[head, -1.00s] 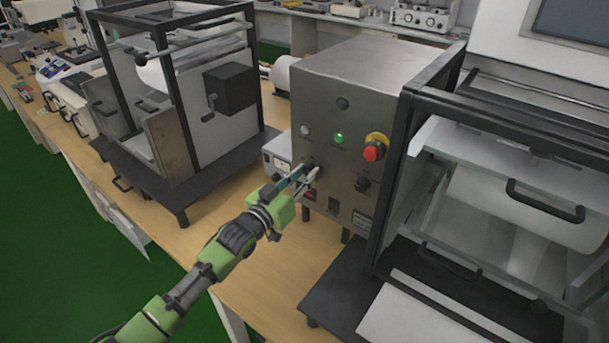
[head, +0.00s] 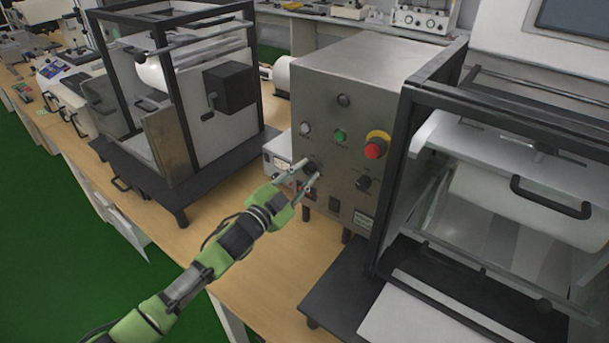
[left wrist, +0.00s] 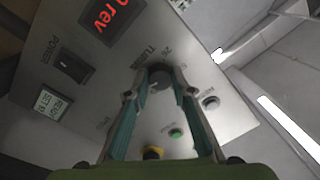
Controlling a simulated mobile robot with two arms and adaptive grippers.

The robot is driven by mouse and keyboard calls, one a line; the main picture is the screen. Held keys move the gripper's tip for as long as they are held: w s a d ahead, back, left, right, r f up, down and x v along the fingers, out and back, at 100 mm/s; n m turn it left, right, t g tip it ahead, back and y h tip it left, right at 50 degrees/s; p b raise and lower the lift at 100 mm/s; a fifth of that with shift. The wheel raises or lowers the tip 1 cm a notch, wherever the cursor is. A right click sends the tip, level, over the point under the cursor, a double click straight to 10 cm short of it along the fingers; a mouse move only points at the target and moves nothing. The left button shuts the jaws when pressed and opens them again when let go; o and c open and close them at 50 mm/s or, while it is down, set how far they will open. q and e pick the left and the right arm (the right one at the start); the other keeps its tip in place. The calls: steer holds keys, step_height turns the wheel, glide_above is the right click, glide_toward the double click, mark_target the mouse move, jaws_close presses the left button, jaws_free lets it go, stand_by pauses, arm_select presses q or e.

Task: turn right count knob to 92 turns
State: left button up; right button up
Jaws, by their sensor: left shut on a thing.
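The dark round knob (head: 310,168) labelled TURNS sits at the lower left of the grey control box's front panel (head: 325,110). My left gripper (head: 310,174) is shut on it, one finger on each side. The left wrist view shows the knob (left wrist: 158,76) between the teal-padded fingertips, with the panel turned about upside down. A red display (left wrist: 112,16) beside it ends in "0 rev"; its leading part is cut off. A second dark knob (head: 363,183) is farther right on the panel. My right gripper is not in view.
A red emergency stop (head: 374,150) with a yellow collar, a green button (head: 340,136) and a pale button (head: 305,129) are above the knobs. A black switch (head: 334,205) is below. A framed machine (head: 440,95) stands close on the right. Bare bench (head: 270,270) lies below.

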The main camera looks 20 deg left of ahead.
arm_select(q)
steer(key=shift+f+m, duration=0.1)
steer(key=shift+m, duration=0.7)
steer(key=o, duration=1.1)
steer(key=shift+s, duration=0.1)
steer(key=v, duration=1.2)
steer(key=shift+a+f, duration=0.1)
